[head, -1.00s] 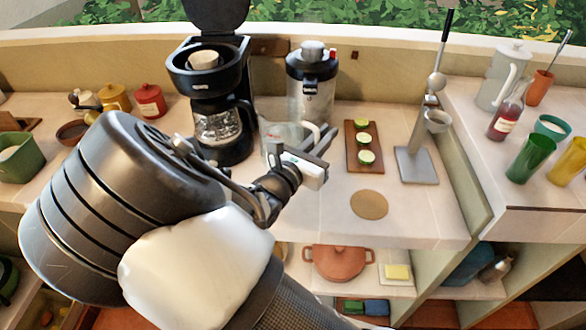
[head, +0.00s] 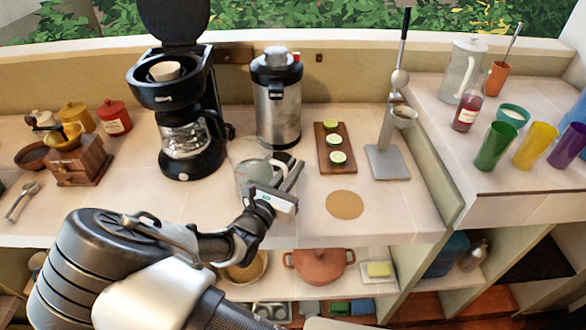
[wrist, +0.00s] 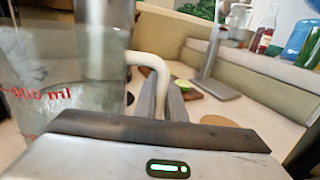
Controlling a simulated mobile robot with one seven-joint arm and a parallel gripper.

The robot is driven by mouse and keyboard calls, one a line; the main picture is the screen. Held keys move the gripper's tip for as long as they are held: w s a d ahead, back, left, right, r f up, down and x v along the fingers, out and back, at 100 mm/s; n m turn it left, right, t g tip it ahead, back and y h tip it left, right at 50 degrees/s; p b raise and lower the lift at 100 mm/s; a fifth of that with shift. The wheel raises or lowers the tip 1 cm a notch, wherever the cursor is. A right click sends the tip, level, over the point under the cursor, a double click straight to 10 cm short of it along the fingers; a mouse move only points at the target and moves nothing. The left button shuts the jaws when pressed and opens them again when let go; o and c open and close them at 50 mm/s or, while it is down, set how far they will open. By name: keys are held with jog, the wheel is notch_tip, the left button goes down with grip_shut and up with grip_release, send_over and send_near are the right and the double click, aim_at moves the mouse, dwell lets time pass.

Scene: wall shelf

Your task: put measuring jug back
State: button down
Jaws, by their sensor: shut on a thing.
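The measuring jug (head: 246,176) is clear glass with a pale handle. It appears upright in front of the steel urn, over the counter. My gripper (head: 283,174) is shut on its handle from the right front side. In the wrist view, the jug (wrist: 60,75) fills the left side with red markings on its wall, and its pale handle (wrist: 145,60) runs down to my gripper's fingers (wrist: 162,98). The jug's base is hidden, so I cannot tell whether it touches the counter. A round cork mat (head: 345,205) lies bare to the right of my gripper.
The coffee maker (head: 185,120) stands left of the jug and the steel urn (head: 277,100) behind it. A board with lime slices (head: 335,148) and a press on a grey base (head: 387,162) stand to the right. The counter around the mat is clear.

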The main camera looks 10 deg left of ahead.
jog(key=shift+r, duration=0.1)
jog(key=c, duration=2.3)
grip_release()
jog(key=shift+f, duration=0.2)
jog(key=o, duration=0.5)
jog(key=shift+c, duration=0.2)
jog(key=shift+r, duration=0.1)
